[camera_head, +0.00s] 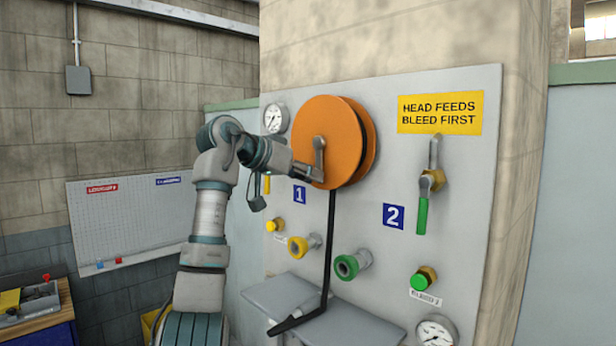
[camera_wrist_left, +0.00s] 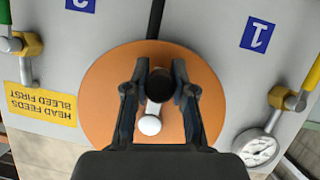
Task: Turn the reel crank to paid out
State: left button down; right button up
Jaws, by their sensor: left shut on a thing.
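The orange reel (camera_head: 325,115) is mounted on the upper part of a grey panel. Its grey crank (camera_head: 319,152) runs from the hub downward in the head view, with the handle end low. My left gripper (camera_head: 314,174) is at that lower end. In the left wrist view the two fingers (camera_wrist_left: 160,88) are shut around the dark crank handle (camera_wrist_left: 159,86), in front of the orange disc (camera_wrist_left: 105,105). The pale hub end of the crank (camera_wrist_left: 149,125) shows between the fingers. A black hose (camera_head: 330,230) hangs from the reel to a grey shelf. My right gripper is out of view.
The panel carries a gauge (camera_head: 275,118) left of the reel, a green-handled valve (camera_head: 422,205) right of it, and yellow (camera_head: 298,247) and green (camera_head: 346,267) couplings below. A grey shelf (camera_head: 365,325) juts out underneath. A pegboard (camera_head: 120,225) hangs on the left wall.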

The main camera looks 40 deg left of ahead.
pick_arm(q)
jog(key=c, duration=0.9)
grip_release()
jog(key=shift+w+a+f, duration=0.1)
jog(key=shift+w+f, duration=0.05)
jog(key=shift+f, duration=0.05)
jog(key=shift+c, duration=0.2)
jog(key=shift+s+r, duration=0.3)
jog(key=shift+s, duration=0.2)
jog(key=v, duration=0.6)
jog(key=shift+s+a, duration=0.2)
jog(key=shift+w+f, duration=0.1)
jog(key=shift+w, duration=0.1)
